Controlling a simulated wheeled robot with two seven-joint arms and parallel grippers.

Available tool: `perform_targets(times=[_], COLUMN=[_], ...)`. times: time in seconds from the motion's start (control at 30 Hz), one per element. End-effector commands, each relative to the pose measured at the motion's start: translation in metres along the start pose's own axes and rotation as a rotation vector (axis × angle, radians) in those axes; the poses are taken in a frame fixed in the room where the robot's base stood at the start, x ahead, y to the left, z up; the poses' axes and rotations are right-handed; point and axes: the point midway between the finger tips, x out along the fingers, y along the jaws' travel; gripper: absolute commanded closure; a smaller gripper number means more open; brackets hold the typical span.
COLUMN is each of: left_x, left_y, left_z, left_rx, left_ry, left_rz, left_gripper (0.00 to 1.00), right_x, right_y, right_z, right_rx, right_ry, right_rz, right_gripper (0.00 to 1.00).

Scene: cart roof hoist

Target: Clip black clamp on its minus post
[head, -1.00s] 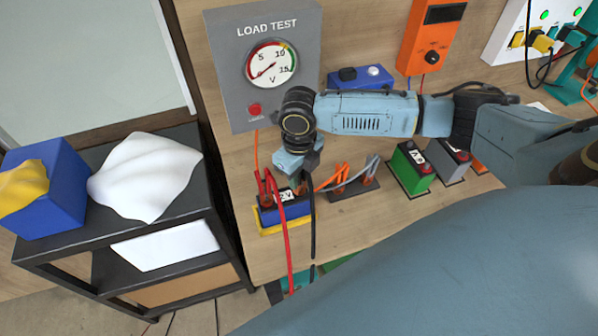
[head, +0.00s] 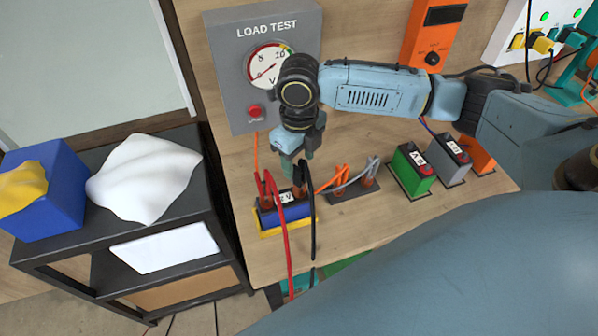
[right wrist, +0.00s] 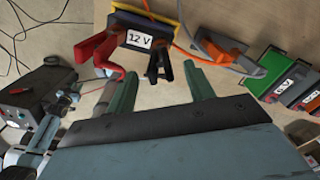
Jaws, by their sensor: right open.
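The blue 12 V battery (head: 268,217) sits in a yellow-edged tray on the bench; it also shows in the right wrist view (right wrist: 118,40). The black clamp (head: 300,180) stands at the battery's right-hand post, its black cable hanging down the front. It appears seated on the post, but the jaw contact is too small to confirm. The red clamp (head: 268,187) is at the left-hand post. My right gripper (head: 299,160) is open just above the black clamp. In the right wrist view the black clamp (right wrist: 160,66) lies beyond the parted fingertips (right wrist: 160,88), apart from them. My left gripper is out of view.
A grey LOAD TEST meter (head: 223,80) stands behind. Orange and grey clamps on a dark holder (head: 353,194) are right of the battery. A green battery (head: 408,170) and a grey one (head: 449,158) stand further right. A black cart (head: 205,215) is at left.

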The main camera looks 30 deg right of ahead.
Motion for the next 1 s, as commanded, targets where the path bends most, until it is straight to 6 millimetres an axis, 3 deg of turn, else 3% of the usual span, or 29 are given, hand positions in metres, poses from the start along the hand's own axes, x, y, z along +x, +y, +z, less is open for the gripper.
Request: perform_targets(times=[0.2,0.4,1.0], left_x=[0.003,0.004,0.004], left_y=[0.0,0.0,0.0], left_z=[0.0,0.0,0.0], left_rx=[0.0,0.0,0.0], left_ry=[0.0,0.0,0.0], left_rz=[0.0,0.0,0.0], left_gripper=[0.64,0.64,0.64], right_x=[-0.044,-0.064,-0.067], right_y=[-0.001,0.0,0.0], right_z=[0.0,0.0,0.0], right_rx=[0.0,-0.001,0.0], right_ry=[-0.003,0.0,0.001], right_rz=[-0.002,0.0,0.0], right_gripper=[0.47,0.47,0.47])
